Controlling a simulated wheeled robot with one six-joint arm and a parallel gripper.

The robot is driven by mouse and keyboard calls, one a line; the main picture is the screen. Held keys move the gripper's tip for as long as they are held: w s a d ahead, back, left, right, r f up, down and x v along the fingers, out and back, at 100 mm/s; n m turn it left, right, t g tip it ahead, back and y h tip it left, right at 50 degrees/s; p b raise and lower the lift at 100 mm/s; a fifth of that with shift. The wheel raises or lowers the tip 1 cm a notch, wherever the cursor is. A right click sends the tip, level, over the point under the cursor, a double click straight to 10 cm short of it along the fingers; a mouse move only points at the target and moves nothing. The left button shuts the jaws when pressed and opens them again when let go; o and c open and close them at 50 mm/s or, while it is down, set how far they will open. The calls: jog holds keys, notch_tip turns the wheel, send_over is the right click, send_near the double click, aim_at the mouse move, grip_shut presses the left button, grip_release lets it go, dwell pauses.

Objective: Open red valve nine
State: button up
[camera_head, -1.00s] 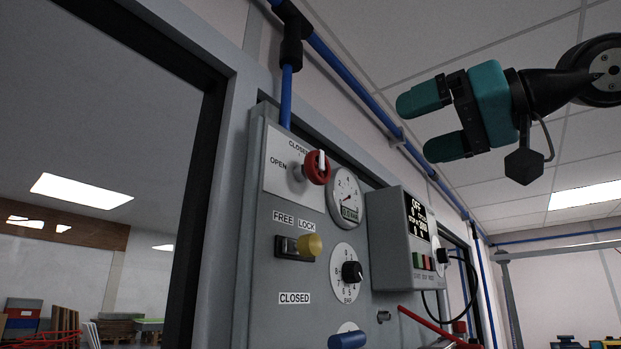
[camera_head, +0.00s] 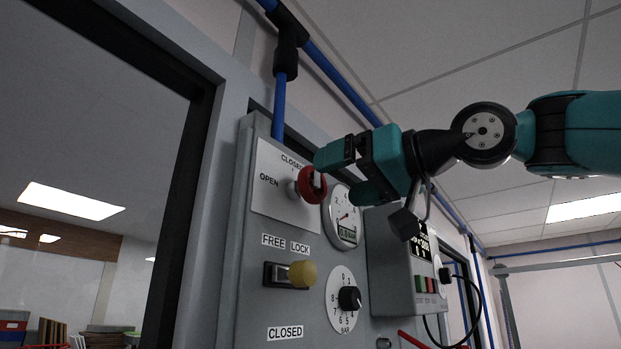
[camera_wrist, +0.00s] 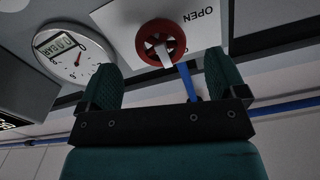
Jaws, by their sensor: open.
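The red valve knob (camera_head: 311,185) with a pale pointer bar sits at the top of the grey panel (camera_head: 255,225), beside OPEN and CLOSED labels. My gripper (camera_head: 338,174) is open, right at the knob, and its near finger partly covers it in the head view. In the wrist view the red knob (camera_wrist: 161,43) shows just beyond and between the two spread fingers of my gripper (camera_wrist: 163,75). The pointer bar is visible there. I cannot tell whether a finger touches the knob.
A gauge (camera_head: 344,217) is right of the knob, close to my fingers. Below are a yellow knob (camera_head: 302,273) under FREE and LOCK labels and a black dial knob (camera_head: 349,298). A grey control box (camera_head: 396,275) juts out at right. A blue pipe (camera_head: 279,105) runs above.

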aim_at(317, 186)
jog(key=p+x, duration=0.2)
jog(key=x, duration=0.4)
jog(key=shift+w+a, duration=0.1)
jog(key=shift+a, duration=0.1)
jog(key=shift+c, duration=0.4)
jog(key=c, duration=0.8)
jog(key=shift+c, duration=0.2)
